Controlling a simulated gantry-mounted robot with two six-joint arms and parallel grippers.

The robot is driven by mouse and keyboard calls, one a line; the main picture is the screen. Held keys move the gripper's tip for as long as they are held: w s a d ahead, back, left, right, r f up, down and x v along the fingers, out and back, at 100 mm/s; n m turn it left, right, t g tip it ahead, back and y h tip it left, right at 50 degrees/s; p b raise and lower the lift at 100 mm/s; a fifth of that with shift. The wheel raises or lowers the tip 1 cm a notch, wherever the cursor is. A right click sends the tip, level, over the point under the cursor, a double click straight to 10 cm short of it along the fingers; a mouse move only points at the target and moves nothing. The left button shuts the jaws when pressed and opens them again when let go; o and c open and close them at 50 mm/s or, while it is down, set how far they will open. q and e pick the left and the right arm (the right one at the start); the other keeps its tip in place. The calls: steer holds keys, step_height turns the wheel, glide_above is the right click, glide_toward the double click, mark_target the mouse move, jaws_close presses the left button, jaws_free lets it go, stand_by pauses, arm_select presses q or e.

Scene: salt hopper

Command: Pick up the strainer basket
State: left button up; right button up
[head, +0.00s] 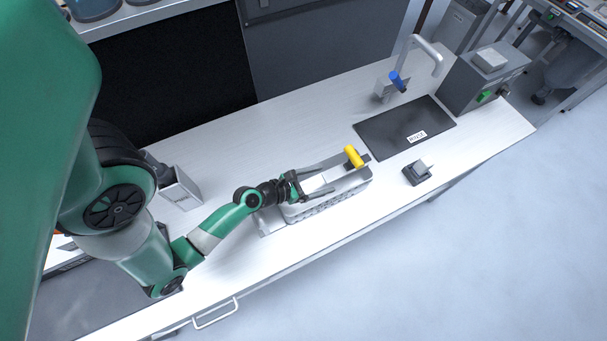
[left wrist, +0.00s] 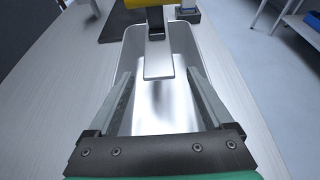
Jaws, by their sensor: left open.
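The strainer basket (head: 330,204) is a long grey metal tub with a perforated side, on the white counter in the middle of the head view. Its yellow handle (head: 354,156) stands at the far right end. My left gripper (head: 338,174) is open above the basket, its fingers pointing along it toward the handle. In the left wrist view, the fingers (left wrist: 160,82) are spread over the shiny basket interior (left wrist: 165,110), and the yellow handle (left wrist: 148,3) is ahead, beyond the fingertips. The fingers hold nothing. My right gripper is not in view.
A dark mat (head: 398,130) with a white label lies right of the basket. A small dark block (head: 417,173) stands near the front edge. Behind are a tap with a blue part (head: 397,80) and a grey box (head: 480,80). A grey container (head: 182,190) stands left.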

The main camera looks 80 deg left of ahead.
mark_target(329, 177)
arm_select(q)
steer(key=x, duration=0.5)
steer(key=shift+w+a+b, duration=0.1)
steer(key=shift+w+b, duration=0.05)
steer(key=shift+b, duration=0.15)
jaws_close()
steer(key=shift+r, duration=0.15)
stand_by(0.9)
